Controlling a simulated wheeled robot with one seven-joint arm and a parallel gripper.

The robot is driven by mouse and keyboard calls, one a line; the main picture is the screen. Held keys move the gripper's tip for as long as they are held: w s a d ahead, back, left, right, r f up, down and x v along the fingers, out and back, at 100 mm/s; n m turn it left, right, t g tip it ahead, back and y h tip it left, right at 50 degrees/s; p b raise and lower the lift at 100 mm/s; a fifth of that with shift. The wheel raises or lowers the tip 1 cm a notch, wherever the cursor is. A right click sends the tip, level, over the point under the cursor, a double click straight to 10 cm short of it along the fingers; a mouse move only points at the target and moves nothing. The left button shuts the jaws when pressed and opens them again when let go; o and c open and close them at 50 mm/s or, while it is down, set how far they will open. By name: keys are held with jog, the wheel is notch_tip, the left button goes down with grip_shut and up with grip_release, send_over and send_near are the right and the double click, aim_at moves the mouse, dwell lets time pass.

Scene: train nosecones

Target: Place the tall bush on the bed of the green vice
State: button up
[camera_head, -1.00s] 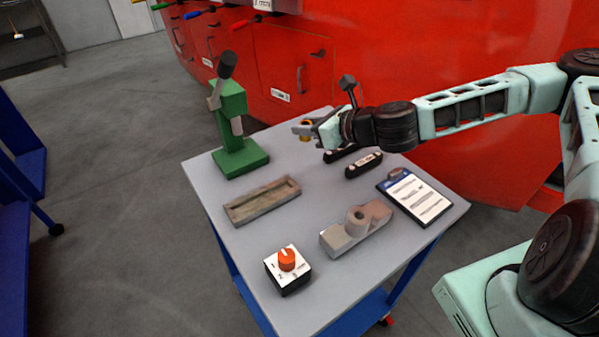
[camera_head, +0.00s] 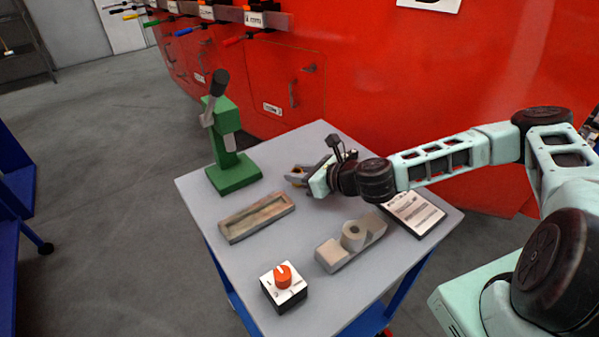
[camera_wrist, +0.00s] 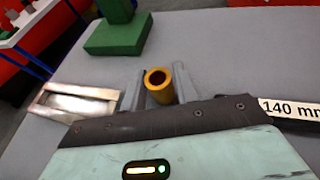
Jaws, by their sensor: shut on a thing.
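The tall bush (camera_wrist: 158,85) is a brass-coloured hollow tube, seen from its open top in the wrist view. My gripper (camera_wrist: 157,92) is shut on it, with one grey finger on each side. In the head view my gripper (camera_head: 297,177) is over the back right of the table, and the bush is small and partly hidden there. I cannot tell how high it is held. The green vice (camera_head: 228,140) stands at the table's back left, left of my gripper. Its flat green base (camera_head: 234,176) also shows at the top left of the wrist view (camera_wrist: 118,38).
A shallow rectangular tray (camera_head: 232,237) lies in front of the vice. The table between gripper and vice is clear.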

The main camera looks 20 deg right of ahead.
jog(key=shift+f, duration=0.1)
jog(key=o, duration=1.1)
